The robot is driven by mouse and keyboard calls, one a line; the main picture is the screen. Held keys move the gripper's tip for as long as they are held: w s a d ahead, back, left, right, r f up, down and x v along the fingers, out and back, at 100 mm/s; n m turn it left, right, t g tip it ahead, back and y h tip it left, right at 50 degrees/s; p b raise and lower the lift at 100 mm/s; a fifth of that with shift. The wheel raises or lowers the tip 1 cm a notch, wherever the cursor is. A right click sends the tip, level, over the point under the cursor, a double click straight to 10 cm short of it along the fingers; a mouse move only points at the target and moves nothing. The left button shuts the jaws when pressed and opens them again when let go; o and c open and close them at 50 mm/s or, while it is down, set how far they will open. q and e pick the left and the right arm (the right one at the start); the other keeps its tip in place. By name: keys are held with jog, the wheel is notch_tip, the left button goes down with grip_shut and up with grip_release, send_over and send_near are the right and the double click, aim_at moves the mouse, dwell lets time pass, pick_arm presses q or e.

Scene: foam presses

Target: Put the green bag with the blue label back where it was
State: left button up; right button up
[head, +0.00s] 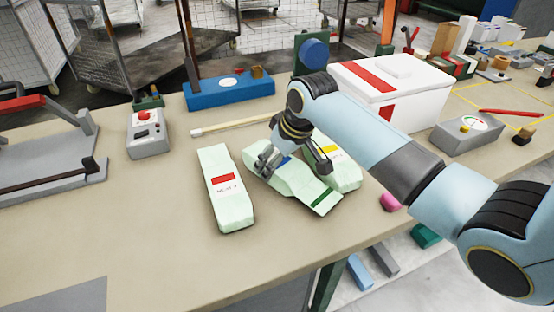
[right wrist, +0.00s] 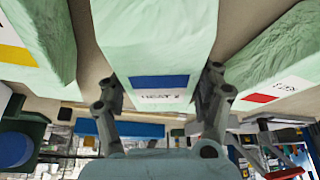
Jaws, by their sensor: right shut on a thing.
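The pale green bag with the blue label (head: 297,182) is in the middle of the bench in the head view. My right gripper (head: 293,163) is shut across it, one finger on each side, and covers most of the blue label there. The label shows clearly between the fingers in the right wrist view (right wrist: 158,82). The bag lies at a slant and overlaps the yellow-labelled bag in the head view. I cannot tell whether it touches the bench or that bag. My left gripper is not in view.
A red-labelled green bag (head: 225,190) lies to the left, a yellow-labelled one (head: 347,172) just behind to the right. A white box (head: 425,95), a blue block (head: 230,92) and a grey control box (head: 148,140) stand farther back.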

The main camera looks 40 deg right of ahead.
aim_at(292, 169)
jog(key=o, duration=1.3)
jog(key=v, duration=1.2)
jog(key=shift+p, duration=0.3)
